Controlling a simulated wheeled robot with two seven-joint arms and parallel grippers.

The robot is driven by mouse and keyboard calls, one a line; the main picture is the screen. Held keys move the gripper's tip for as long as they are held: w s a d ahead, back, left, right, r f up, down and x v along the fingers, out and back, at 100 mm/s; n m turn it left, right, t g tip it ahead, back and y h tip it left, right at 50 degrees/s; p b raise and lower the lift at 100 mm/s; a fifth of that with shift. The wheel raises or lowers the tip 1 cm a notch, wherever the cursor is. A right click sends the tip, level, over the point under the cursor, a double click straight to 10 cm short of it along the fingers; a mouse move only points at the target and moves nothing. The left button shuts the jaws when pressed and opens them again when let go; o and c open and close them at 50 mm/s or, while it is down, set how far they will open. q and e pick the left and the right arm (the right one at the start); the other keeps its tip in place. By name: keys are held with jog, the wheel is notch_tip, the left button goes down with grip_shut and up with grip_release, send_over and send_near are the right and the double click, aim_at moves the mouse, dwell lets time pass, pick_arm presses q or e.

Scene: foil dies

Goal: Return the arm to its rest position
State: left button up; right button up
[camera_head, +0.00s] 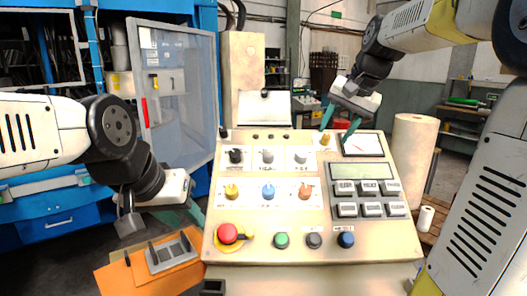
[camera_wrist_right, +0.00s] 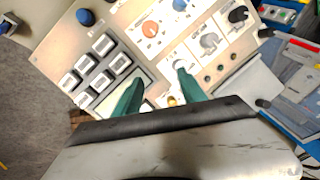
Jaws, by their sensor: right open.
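My right gripper (camera_head: 338,125) is above the upper right part of the beige control panel (camera_head: 290,258), near the gauge (camera_head: 362,144) and a small yellow knob (camera_head: 325,139). Its two teal fingers stand apart with nothing between them, as the right wrist view also shows (camera_wrist_right: 158,80). Whether a fingertip touches the panel is unclear. My left gripper (camera_head: 196,212) is at the panel's left edge, above the orange sheet. Its teal fingers are small and partly hidden, so their opening is unclear.
The panel carries a red mushroom button (camera_head: 228,233), coloured knobs, and a grey keypad (camera_head: 370,198). A metal piece (camera_head: 172,252) lies on an orange sheet (camera_head: 120,280) at lower left. A clear door (camera_head: 180,95) stands open behind. A pale roll (camera_head: 411,150) stands right of the panel.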

jog(key=s+a+f+n, duration=0.2)
jog(key=s+f, duration=0.3)
jog(key=s, duration=0.6)
jog(key=s+a+f+n, duration=0.3)
jog(key=s+f, duration=0.3)
jog(key=s, duration=0.5)
jog(key=shift+a+f+n, duration=0.15)
jog(key=shift+a+n, duration=0.15)
jog(key=shift+n, duration=0.1)
jog(key=shift+o, duration=0.4)
dwell(0.4)
